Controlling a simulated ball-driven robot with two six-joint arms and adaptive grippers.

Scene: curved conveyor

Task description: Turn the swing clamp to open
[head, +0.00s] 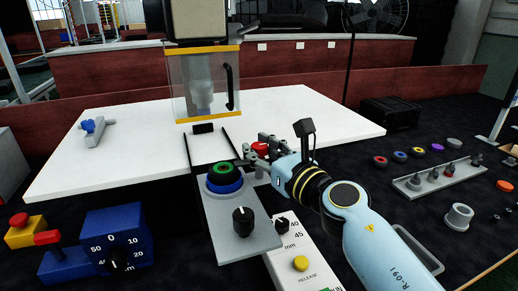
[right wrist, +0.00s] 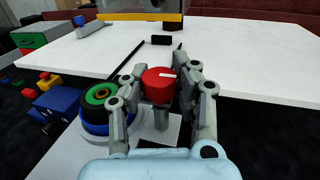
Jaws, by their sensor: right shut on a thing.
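The swing clamp shows as a red round knob (head: 260,149) with a white mark, on a grey post at the corner of a grey fixture plate (head: 247,243). In the right wrist view, the red knob (right wrist: 158,86) sits between my fingers and its white mark points right. My right gripper (right wrist: 160,76) is shut on this knob from its two sides. Left of the knob, a green-and-black ring (head: 222,168) sits on a blue ring (head: 224,184) on the plate. My left gripper is not in view.
A black dial (head: 243,221) stands on the plate. A white panel with a yellow button (head: 300,263) is beside it. A clear guarded press (head: 200,85) hangs over the white table (head: 110,165). A tray with pegs (head: 415,187) lies at the right. A blue dial box (head: 117,236) stands left.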

